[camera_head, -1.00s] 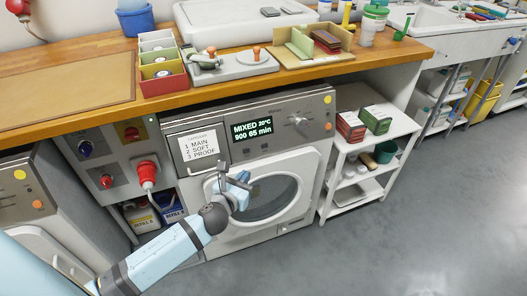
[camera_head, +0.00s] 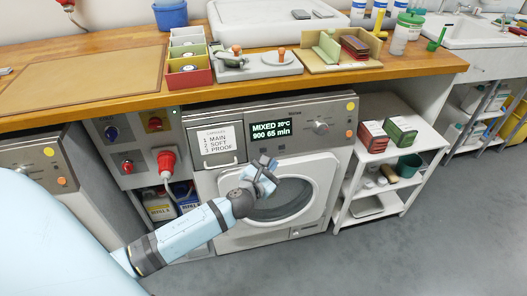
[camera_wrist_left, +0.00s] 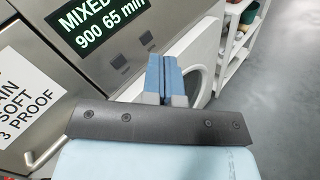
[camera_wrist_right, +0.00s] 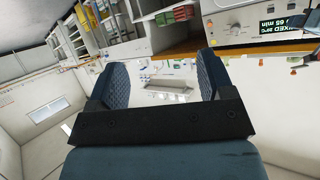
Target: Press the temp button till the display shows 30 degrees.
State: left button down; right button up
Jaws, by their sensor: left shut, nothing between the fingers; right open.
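The washing machine's dark display (camera_head: 271,130) reads "MIXED 20°C, 900, 65 min" in green. It also shows at the top of the left wrist view (camera_wrist_left: 95,22), partly cut off. Small dark buttons (camera_wrist_left: 120,62) sit just below the display; their labels are too small to read. My left gripper (camera_head: 265,168) is shut and empty, in front of the machine just below the display and above the round door. Its blue fingers (camera_wrist_left: 170,75) appear apart from the buttons. My right gripper (camera_wrist_right: 160,75) is open and empty, and out of the head view.
A rotary knob (camera_head: 320,127) is right of the display, and a label card (camera_head: 216,139) is left of it. The wooden worktop (camera_head: 200,92) overhangs the panel. A white shelf trolley (camera_head: 395,158) stands to the right. A red plug (camera_head: 166,162) is to the left.

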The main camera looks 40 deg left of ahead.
aim_at(263, 150)
pick_arm(q)
jog(key=w+a+f+b, duration=0.2)
jog(key=w+a, duration=0.3)
jog(key=shift+a+f, duration=0.2)
jog(key=shift+a, duration=0.15)
pick_arm(e)
jog(key=shift+w+a+r+t+y, duration=0.15)
jog(key=shift+w+a+r+t, duration=0.15)
jog(key=shift+r, duration=0.15)
jog(key=shift+w+a+r+t+y, duration=0.2)
jog(key=shift+a+r+t, duration=0.1)
jog(key=shift+r, duration=0.15)
jog(key=shift+w+a+r+t+y, duration=0.2)
jog(key=shift+r+t, duration=0.1)
jog(key=shift+r, duration=0.15)
pick_arm(q)
jog(key=shift+a, duration=0.1)
dwell(0.5)
jog(key=shift+w+a+f, duration=0.15)
jog(key=shift+w+a, duration=0.05)
